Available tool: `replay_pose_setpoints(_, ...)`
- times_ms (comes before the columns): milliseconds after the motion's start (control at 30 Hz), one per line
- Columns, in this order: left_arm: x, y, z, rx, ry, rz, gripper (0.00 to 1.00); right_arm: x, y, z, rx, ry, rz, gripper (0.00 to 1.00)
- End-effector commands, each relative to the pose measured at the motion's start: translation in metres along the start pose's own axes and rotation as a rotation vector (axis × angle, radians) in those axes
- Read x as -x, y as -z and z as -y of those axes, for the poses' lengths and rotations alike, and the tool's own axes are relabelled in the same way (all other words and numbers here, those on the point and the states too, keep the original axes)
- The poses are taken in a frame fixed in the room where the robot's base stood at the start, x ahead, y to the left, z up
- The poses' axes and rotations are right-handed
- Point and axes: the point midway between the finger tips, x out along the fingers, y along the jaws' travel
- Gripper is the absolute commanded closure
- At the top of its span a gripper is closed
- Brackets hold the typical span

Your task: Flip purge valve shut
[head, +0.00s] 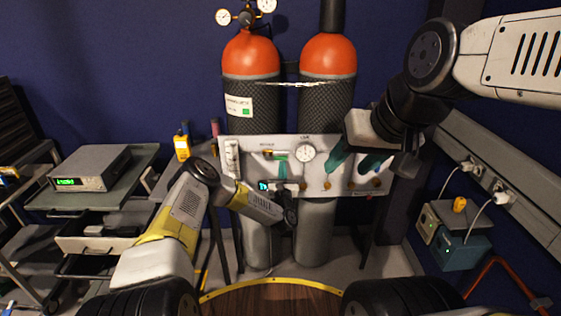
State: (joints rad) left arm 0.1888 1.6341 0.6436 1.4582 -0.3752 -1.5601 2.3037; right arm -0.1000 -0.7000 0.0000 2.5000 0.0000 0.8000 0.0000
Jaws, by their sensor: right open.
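A pale valve panel (320,181) stands in front of two gas cylinders. It carries a round gauge (305,152), a small yellow and green fitting (276,155) left of the gauge, and brass-coloured fittings (377,182) low on the right. The labels are too small to read, so I cannot tell which fitting is the purge valve. My right gripper (355,162) is open, its teal fingers spread in front of the panel's right half. I see nothing between them.
Two orange-topped cylinders (251,56) stand behind the panel, with a chain (290,84) across them. A cart with a grey instrument (91,167) is at left. Blue-grey boxes (462,240) and a wall trunking with plugs (502,195) are at right.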

Motion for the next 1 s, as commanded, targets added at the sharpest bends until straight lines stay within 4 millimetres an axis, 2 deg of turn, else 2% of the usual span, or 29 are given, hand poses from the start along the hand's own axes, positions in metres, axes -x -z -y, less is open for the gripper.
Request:
replay_pose_setpoints(167, 0.007, 0.016, 0.000, 0.000, -0.001, -0.002, 1.00, 0.000, 0.000, 0.000, 0.000, 0.000, 0.000, 0.49)
replay_pose_setpoints(300, 0.020, 0.043, -0.001, -0.001, -0.002, -0.004, 1.00, 0.000, 0.000, 0.000, 0.000, 0.000, 0.000, 0.49)
replay_pose_setpoints(500, 0.069, 0.038, 0.000, 0.003, 0.000, -0.005, 1.00, 0.000, 0.000, 0.000, 0.000, 0.000, -0.001, 0.49)
replay_pose_setpoints(700, 0.103, 0.038, 0.001, 0.001, 0.000, -0.003, 1.00, 0.000, 0.000, 0.000, 0.000, 0.000, 0.000, 0.49)
replay_pose_setpoints(833, 0.114, 0.038, 0.001, 0.001, 0.000, -0.002, 1.00, 0.000, 0.000, 0.000, 0.000, 0.000, 0.000, 0.49)
replay_pose_setpoints(1000, 0.117, 0.037, 0.000, 0.000, -0.001, -0.001, 1.00, 0.000, 0.000, 0.000, 0.000, 0.000, 0.000, 0.49)
